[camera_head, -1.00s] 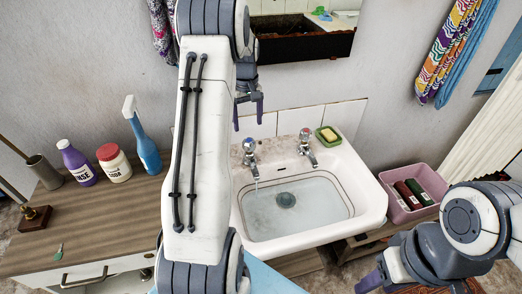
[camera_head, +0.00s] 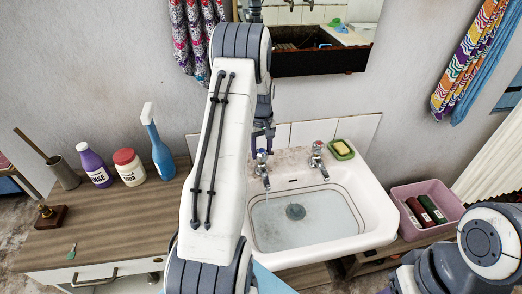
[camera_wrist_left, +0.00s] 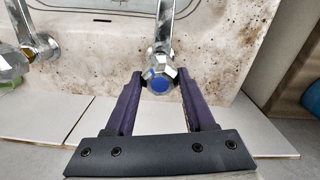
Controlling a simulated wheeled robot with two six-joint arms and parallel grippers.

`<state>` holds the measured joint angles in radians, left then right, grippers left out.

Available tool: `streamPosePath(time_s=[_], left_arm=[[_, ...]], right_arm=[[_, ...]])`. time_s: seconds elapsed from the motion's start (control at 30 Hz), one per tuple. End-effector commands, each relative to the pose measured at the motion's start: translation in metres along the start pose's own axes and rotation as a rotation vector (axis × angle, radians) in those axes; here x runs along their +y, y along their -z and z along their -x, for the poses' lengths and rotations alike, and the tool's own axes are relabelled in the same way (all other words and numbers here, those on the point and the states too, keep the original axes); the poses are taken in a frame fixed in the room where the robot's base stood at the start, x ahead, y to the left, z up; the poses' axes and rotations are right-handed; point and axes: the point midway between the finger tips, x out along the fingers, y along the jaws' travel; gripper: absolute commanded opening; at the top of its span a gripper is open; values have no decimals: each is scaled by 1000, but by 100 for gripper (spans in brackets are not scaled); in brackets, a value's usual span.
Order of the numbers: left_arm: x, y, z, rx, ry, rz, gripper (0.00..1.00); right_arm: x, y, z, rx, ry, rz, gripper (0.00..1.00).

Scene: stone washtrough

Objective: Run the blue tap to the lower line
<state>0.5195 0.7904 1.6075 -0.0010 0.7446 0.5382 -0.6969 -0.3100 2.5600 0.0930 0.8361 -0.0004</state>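The blue tap (camera_head: 262,164) is the left of two chrome taps at the back of the white basin (camera_head: 375,215). Its blue cap faces the left wrist camera (camera_wrist_left: 158,83). A thin stream seems to hang below its spout. Pale, clear water (camera_head: 310,222) stands in the basin; two thin lines run round the inner wall, and its level against the lower line is hard to tell. My left gripper (camera_head: 262,138) is at the tap. Its purple fingers stand either side of the knob in the wrist view (camera_wrist_left: 160,75), with no clear grip. My right gripper's fingers are out of frame.
The red-capped tap (camera_head: 317,150) and a green soap dish (camera_head: 342,150) are close on the right. A pink crate (camera_head: 455,207) stands right of the basin. Bottles stand on the wooden cabinet (camera_head: 110,225) at left. The wall and mirror (camera_head: 320,62) are behind.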

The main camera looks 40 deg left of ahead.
Motion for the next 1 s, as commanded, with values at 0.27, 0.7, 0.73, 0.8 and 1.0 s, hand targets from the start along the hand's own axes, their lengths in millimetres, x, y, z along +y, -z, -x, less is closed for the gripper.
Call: streamPosePath(time_s=[0.27, 0.7, 0.73, 0.8, 1.0], left_arm=[[-1, 0, 0, -1, 2, -10, 0], [-2, 0, 1, -2, 3, -244, 0], [-2, 0, 1, -2, 3, -267, 0], [-2, 1, 1, -2, 3, -319, 0], [-2, 1, 1, -1, 3, -454, 0]], right_arm=[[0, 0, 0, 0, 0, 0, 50], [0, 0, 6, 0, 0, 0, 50], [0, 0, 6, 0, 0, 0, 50], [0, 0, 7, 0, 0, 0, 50], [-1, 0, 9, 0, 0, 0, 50]])
